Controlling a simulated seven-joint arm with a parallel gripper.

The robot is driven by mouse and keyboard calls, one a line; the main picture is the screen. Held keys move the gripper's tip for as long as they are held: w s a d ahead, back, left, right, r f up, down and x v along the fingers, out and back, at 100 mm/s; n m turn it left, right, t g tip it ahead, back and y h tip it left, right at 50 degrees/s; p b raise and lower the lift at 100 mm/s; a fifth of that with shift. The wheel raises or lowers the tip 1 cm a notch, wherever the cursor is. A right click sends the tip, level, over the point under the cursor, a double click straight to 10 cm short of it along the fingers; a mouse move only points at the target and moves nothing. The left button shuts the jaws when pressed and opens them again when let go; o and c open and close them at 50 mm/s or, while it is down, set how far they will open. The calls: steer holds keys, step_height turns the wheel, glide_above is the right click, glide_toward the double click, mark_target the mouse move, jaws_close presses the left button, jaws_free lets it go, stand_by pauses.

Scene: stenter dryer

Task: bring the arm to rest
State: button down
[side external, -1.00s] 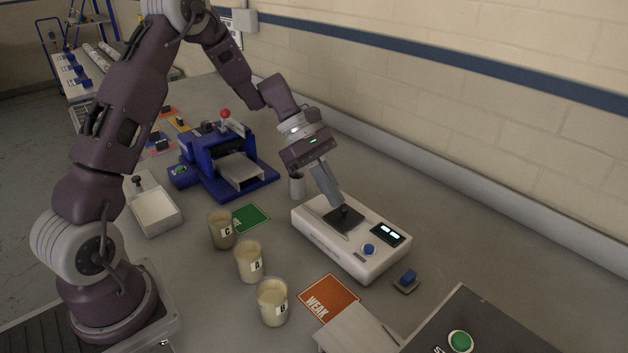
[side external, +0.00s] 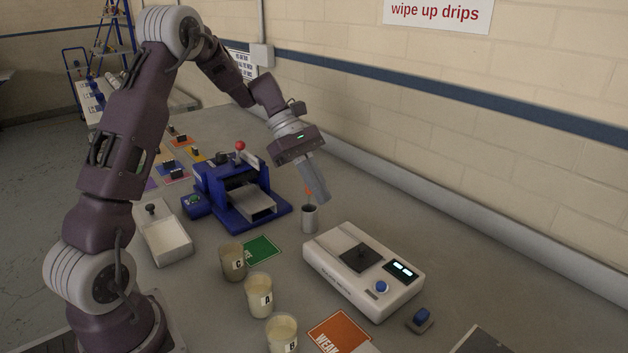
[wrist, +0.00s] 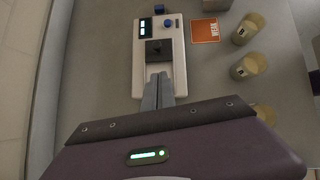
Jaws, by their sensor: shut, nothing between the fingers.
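My gripper (side external: 318,198) is shut and empty in the side external view. It hangs in the air behind the white instrument box and just above or beside a small grey metal cup (side external: 309,218); I cannot tell whether they touch. In the wrist view the shut fingers (wrist: 158,78) point toward the white instrument box (wrist: 180,75), which also shows in the side external view (side external: 340,278). The box has a dark square pad with a small dark knob, a lit display and a blue button.
Cups C (side external: 232,262), A (side external: 258,295) and B (side external: 281,333) stand in front of the box. A blue press (side external: 222,190) with a red-knobbed lever is at the left. A green card (side external: 262,250), an orange WEAK card (side external: 340,333) and a white tray (side external: 166,240) lie nearby. A wall runs along the right.

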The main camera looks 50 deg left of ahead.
steer(key=s+d+r+m+y, duration=0.2)
steer(key=s+d+r+m, duration=0.2)
steer(key=s+r+m, duration=0.15)
steer(key=s+d+r+m+y, duration=0.2)
steer(key=s+d+r+m, duration=0.25)
steer(key=s, duration=0.25)
steer(key=s+m+t+y, duration=0.3)
steer(key=s+m, duration=0.6)
steer(key=s, duration=0.5)
steer(key=shift+d+f+m+t+y, duration=0.35)
steer(key=shift+f+m+t+y, duration=0.05)
steer(key=shift+t, duration=0.3)
